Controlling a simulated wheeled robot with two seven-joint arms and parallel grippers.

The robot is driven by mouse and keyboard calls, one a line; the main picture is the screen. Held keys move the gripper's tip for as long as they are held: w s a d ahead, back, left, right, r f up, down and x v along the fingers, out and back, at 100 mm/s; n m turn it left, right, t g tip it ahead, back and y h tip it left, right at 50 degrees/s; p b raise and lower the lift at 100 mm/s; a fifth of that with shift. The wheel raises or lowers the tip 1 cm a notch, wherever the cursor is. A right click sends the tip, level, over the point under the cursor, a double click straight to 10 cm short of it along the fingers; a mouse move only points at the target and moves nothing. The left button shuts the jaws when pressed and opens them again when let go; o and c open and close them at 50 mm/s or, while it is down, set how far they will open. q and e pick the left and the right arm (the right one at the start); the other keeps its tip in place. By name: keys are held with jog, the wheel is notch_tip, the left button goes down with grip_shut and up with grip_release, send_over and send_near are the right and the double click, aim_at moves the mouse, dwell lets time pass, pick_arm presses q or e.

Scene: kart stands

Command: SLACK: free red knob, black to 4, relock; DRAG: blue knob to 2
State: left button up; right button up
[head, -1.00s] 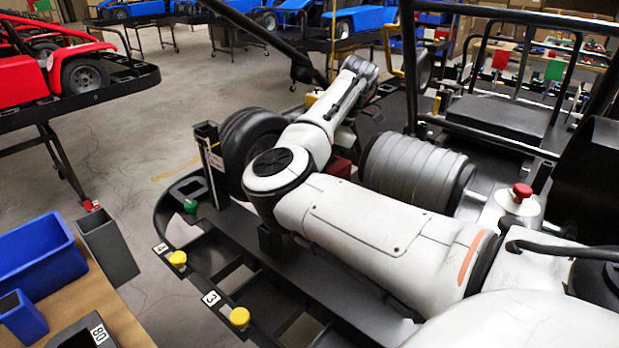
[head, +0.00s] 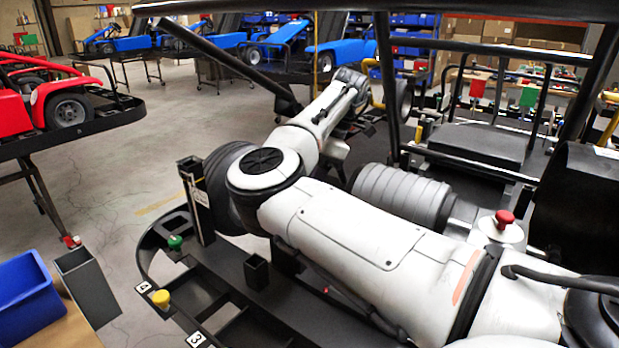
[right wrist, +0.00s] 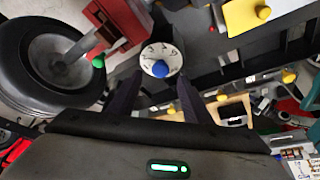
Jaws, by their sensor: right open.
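My right gripper (right wrist: 157,78) is open, with one dark finger on each side of the dial's lower part. Nothing is clearly held, and I cannot tell whether the fingers touch the knob. The number the blue knob points at is too small to read surely. In the head view my right arm crosses the kart frame; its gripper is hidden at the far end. I cannot identify the red and black SLACK knobs. My left gripper is out of view.
A wheel (right wrist: 55,60) and a red block (right wrist: 116,28) stand left of the dial in the wrist view. In the head view a dark upright post (head: 197,205) and a ribbed grey cylinder (head: 400,196) flank my arm. Open floor (head: 150,190) lies left.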

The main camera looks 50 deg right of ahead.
jog(key=v, duration=0.6)
jog(key=shift+f, duration=0.1)
jog(key=shift+f, duration=0.1)
jog(key=x, duration=1)
jog(key=shift+a, duration=0.15)
dwell(0.3)
